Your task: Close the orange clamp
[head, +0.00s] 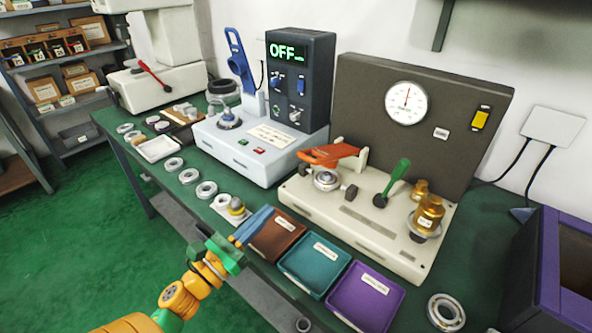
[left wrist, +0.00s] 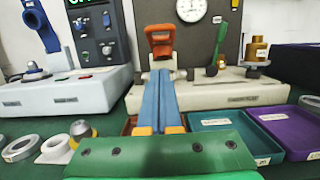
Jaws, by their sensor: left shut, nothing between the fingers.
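The orange clamp (head: 330,153) is on the cream base of the gauge station, its lever reaching out to the left above a metal ring (head: 326,180). In the left wrist view the clamp (left wrist: 160,40) stands straight beyond my fingertips, its handle end facing me. My left gripper (head: 267,211) is shut and empty, its blue fingers together over the brown tray, in front of the clamp and apart from it. The fingers (left wrist: 163,75) partly hide the clamp's lower part in the wrist view. My right gripper is out of view.
Brown (head: 277,238), teal (head: 315,264) and purple (head: 366,296) trays line the front edge. A green lever (head: 394,182) and brass weights (head: 428,214) stand right of the clamp. The blue-clamp machine (head: 245,146) is at left. Several rings lie along the bench.

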